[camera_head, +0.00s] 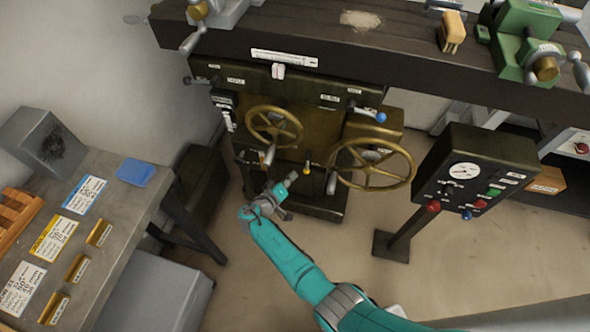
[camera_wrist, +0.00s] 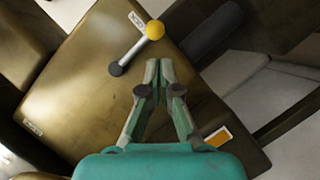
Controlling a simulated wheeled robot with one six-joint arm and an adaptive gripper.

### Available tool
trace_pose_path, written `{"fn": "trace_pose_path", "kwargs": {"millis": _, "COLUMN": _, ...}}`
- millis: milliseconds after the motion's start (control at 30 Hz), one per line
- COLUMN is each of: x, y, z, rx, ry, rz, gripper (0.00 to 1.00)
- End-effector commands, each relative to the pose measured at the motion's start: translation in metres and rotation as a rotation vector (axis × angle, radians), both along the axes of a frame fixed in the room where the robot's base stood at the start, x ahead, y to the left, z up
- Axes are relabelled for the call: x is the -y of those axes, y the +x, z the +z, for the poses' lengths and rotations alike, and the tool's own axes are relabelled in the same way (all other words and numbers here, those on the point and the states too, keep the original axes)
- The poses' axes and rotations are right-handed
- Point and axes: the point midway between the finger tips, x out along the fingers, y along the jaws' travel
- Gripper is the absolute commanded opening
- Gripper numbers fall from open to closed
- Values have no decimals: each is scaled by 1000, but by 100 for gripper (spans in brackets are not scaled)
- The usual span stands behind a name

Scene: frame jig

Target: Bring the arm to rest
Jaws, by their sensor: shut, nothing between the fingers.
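My gripper (camera_wrist: 158,66) is shut and empty, its two fingertips together in the wrist view. In the head view my teal arm reaches up from the lower right, and my gripper (camera_head: 289,180) points toward the front of the dark machine (camera_head: 320,200) below its handwheels. In the wrist view a small lever with a yellow knob (camera_wrist: 155,30) shows just beyond my fingertips on a brown panel (camera_wrist: 90,85). The lever's yellow knob also shows in the head view (camera_head: 307,168). I cannot tell how far my fingertips are from it.
Two brass handwheels (camera_head: 273,125) (camera_head: 372,165) stick out of the machine. A gauge box on a post (camera_head: 470,180) stands at right. A grey table (camera_head: 135,205) with cards and a blue pad (camera_head: 136,172) is at left.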

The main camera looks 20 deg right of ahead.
Motion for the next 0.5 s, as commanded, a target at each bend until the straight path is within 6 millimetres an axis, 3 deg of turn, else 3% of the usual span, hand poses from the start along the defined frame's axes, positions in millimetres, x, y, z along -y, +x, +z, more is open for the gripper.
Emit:
{"fn": "trace_pose_path", "kwargs": {"millis": 200, "x": -35, "y": -24, "z": 11, "rx": 0, "ry": 0, "rz": 5, "gripper": 0}}
{"fn": "trace_pose_path", "kwargs": {"millis": 500, "x": -58, "y": -41, "z": 19, "rx": 1, "ry": 0, "rz": 2, "gripper": 0}}
